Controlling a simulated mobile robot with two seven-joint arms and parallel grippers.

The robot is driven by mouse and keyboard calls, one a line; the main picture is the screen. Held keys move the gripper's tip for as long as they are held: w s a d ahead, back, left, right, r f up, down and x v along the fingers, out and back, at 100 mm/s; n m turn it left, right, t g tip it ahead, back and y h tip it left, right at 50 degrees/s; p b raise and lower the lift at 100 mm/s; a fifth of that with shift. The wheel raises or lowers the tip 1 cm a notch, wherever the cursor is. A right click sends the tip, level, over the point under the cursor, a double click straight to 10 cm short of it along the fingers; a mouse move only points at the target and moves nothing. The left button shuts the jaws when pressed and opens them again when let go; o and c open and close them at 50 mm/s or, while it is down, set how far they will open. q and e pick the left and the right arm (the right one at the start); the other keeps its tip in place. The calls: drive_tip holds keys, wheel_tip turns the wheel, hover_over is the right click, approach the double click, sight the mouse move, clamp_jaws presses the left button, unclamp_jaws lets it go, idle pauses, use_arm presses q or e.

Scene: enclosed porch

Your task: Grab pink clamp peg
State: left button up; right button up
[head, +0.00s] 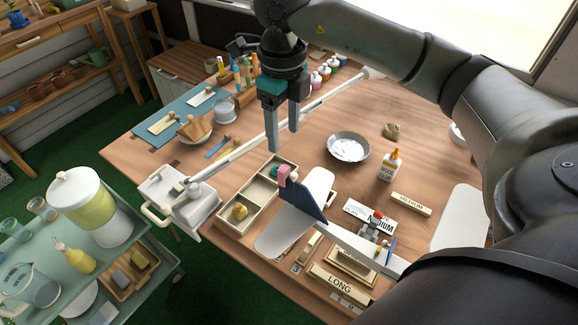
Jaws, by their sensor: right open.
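The pink clamp peg (284,173) shows as a small pink block at the upper tip of a dark blue tail fin (303,197). I cannot tell whether it grips the fin or only overlaps it in the picture. A teal piece (274,171) shows just left of it, in a wooden compartment tray (262,208). My right gripper (283,145) points down, open and empty, above the peg in the picture, with its fingertips apart from it. My left gripper is not in view.
A long pale rod (240,152) runs diagonally behind my right gripper. A yellow piece (240,211) lies in the tray. Right of the tray are a metal bowl (348,147), a glue bottle (389,164) and a white tail plane (317,184). A drinks cart stands lower left.

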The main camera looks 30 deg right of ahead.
sight(285, 169)
wheel_tip(285, 169, down, 7)
drive_tip(key=shift+s+a+r, duration=0.1)
drive_tip(key=shift+a+r, duration=0.05)
drive_tip(key=shift+r, duration=0.05)
drive_tip(key=shift+f, duration=0.5)
drive_tip(key=f, duration=0.5)
drive_tip(key=shift+d, duration=0.2)
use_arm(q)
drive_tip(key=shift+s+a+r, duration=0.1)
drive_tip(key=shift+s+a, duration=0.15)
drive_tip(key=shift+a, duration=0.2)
use_arm(e)
clamp_jaws()
